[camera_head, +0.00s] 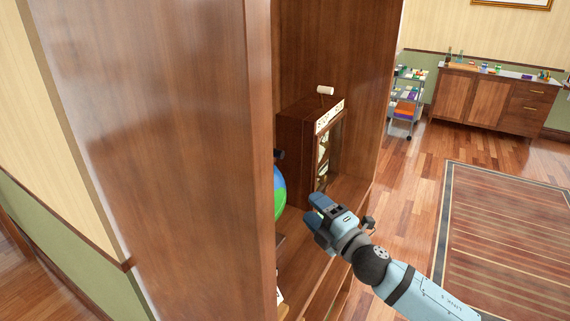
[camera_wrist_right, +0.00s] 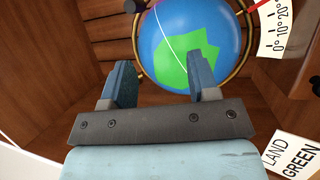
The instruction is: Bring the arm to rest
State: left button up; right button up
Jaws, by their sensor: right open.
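My right gripper (camera_head: 318,212) reaches in from the lower right of the head view, in front of the open side of a tall wooden bookcase (camera_head: 180,150). In the right wrist view its two blue fingers (camera_wrist_right: 158,85) stand apart with nothing between them. A blue and green globe (camera_wrist_right: 190,45) is beyond the fingers. In the head view only a slice of the globe (camera_head: 279,192) shows past the bookcase side. I cannot tell whether a finger touches it. My left gripper is not in view.
A wooden cabinet with a glazed front (camera_head: 310,150) stands on the shelf, with a white roll-like item (camera_head: 325,90) on top. A "LAND GREEN" card (camera_wrist_right: 292,157) lies near the gripper. A trolley (camera_head: 407,95), sideboard (camera_head: 490,98) and rug (camera_head: 510,230) are farther off.

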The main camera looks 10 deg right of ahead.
jog(key=s+d+f+m+g+h+p, duration=0.1)
jog(key=s+f+m+g+h+p, duration=0.2)
jog(key=s+f+m, duration=0.7)
jog(key=s+d+f+m+g+h+p, duration=0.1)
jog(key=s+f+m+g+h+p, duration=0.2)
jog(key=s, duration=1.5)
notch_tip(320, 180, down, 7)
jog(key=m+p, duration=0.4)
jog(key=m, duration=0.3)
jog(key=shift+s+d+f+g, duration=0.2)
jog(key=shift+d+g, duration=0.2)
